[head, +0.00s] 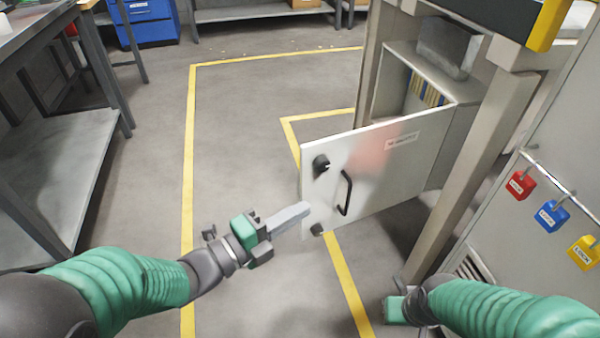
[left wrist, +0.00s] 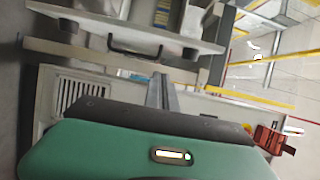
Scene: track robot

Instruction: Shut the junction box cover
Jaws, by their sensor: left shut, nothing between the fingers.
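The junction box cover (head: 375,180) is a pale grey door standing wide open, swung out to the left of its box (head: 461,103). It has a black handle (head: 345,193) and dark knobs near its free edge. The cover also shows in the left wrist view (left wrist: 185,37), with its handle (left wrist: 135,49). My left gripper (head: 303,209) is shut and empty, its tips close to the lower free edge of the cover. I cannot tell whether they touch. My right gripper (head: 396,310) is low, beside the cabinet; its fingers are not clear.
The box sits inside a beige post frame (head: 462,150). A grey cabinet at the right carries red (head: 520,184), blue (head: 551,215) and yellow (head: 583,250) padlocks on a rail. A metal bench (head: 55,155) stands left. The floor between, with yellow lines, is clear.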

